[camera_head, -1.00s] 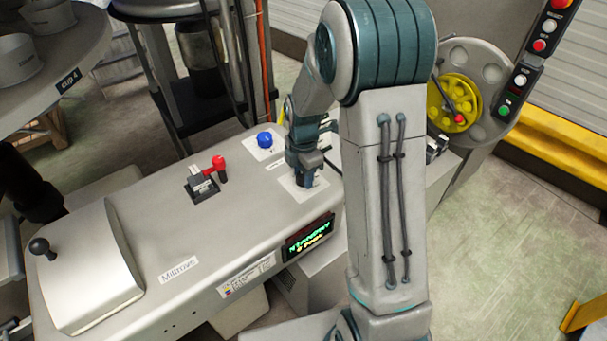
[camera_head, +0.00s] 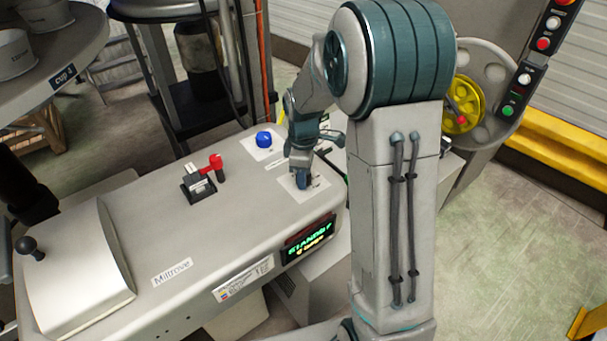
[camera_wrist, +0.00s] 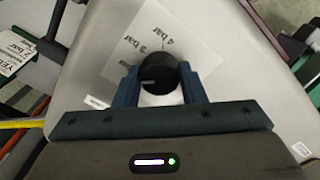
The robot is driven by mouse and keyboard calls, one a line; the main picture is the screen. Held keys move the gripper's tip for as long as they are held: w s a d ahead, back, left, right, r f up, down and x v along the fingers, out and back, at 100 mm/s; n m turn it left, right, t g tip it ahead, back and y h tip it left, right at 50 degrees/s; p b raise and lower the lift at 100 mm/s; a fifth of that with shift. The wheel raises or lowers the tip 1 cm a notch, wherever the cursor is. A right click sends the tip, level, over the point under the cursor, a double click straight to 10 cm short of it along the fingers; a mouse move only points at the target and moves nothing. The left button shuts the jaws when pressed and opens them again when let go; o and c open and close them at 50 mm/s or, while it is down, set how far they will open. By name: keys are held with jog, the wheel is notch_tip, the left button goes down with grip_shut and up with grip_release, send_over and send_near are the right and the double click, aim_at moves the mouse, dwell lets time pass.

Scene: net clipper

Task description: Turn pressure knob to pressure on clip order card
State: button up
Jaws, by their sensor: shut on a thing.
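The pressure knob (camera_wrist: 158,75) is black and round with a pale pointer line, and sits on a white dial plate (camera_wrist: 188,32) with bar markings. In the wrist view "3 bar" and "4 bar" can be read; another mark is partly hidden. The pointer line lies toward the left of the knob. My gripper (camera_wrist: 160,88) is shut on the knob, one finger on each side. In the head view my gripper (camera_head: 301,181) is on the dial plate (camera_head: 316,187) at the machine's right end, and hides the knob. A card (camera_wrist: 14,52) at the wrist view's left shows "YEL" and "2 bar".
A blue button (camera_head: 264,139) stands behind the dial plate. A red-handled lever (camera_head: 215,162) stands left of it. A lit display (camera_head: 309,240) on the machine's front has blurred green text. A yellow wheel (camera_head: 462,105) and a button panel (camera_head: 522,80) are at the right.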

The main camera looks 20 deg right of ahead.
dwell(0.4)
jog(key=o, duration=1)
jog(key=shift+r, duration=0.1)
notch_tip(320, 180, up, 14)
jog(key=b, duration=0.1)
jog(key=s+f+m+t, duration=0.2)
jog(key=s+m, duration=1.1)
jog(key=s, duration=0.8)
jog(key=shift+f+t, duration=0.2)
jog(key=shift+t, duration=0.3)
